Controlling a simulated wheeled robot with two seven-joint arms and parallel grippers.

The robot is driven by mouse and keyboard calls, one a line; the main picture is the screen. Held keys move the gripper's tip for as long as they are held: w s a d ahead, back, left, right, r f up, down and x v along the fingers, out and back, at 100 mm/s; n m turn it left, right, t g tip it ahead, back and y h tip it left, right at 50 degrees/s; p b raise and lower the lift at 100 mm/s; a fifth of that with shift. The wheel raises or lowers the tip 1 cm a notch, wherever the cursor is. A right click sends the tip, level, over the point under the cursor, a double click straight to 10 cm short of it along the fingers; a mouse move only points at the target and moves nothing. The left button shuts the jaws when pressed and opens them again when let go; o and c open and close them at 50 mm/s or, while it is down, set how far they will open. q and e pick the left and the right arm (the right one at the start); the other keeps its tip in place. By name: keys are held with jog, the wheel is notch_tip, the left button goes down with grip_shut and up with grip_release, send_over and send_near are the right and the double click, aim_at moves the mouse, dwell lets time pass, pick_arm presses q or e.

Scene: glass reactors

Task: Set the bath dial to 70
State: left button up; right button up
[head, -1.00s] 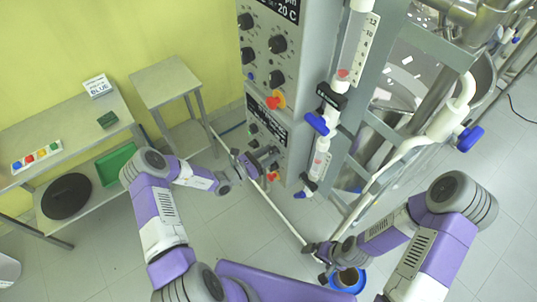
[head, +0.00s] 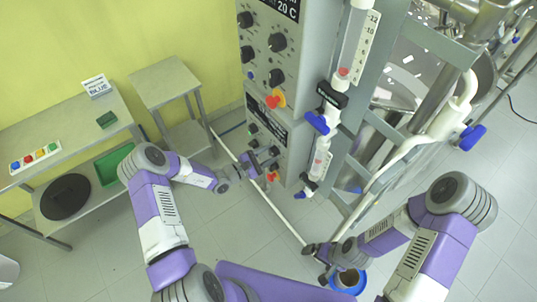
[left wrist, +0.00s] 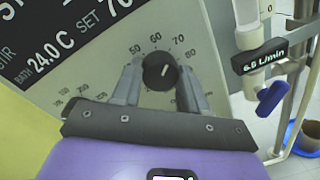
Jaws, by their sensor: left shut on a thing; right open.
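The bath dial (left wrist: 159,71) is a round black knob on a grey panel, with numbers including 50, 60, 70 and 80 around it. Its short white mark points up and right, roughly toward the 70 side; the exact value is hard to read. My left gripper (left wrist: 160,85) is shut on the dial, one finger on each side. A display (left wrist: 70,45) above left reads BATH 24.0 C and SET, with a number starting in 7 partly cut off. In the head view my left gripper (head: 244,168) is at the lower panel. My right gripper (head: 318,256) is open and low, away from the panel.
Other black knobs (head: 277,42) and a red-and-yellow knob (head: 274,100) sit higher on the cabinet. A blue-handled valve (head: 317,122) is just right of it.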

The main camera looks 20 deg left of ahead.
pick_arm(q)
jog(key=shift+m, duration=0.6)
jog(key=o, duration=1)
jog(key=shift+o, duration=0.2)
jog(key=b+v, duration=0.1)
jog(key=v, duration=0.6)
jog(key=shift+s+a, duration=0.15)
jog(key=shift+s, duration=0.05)
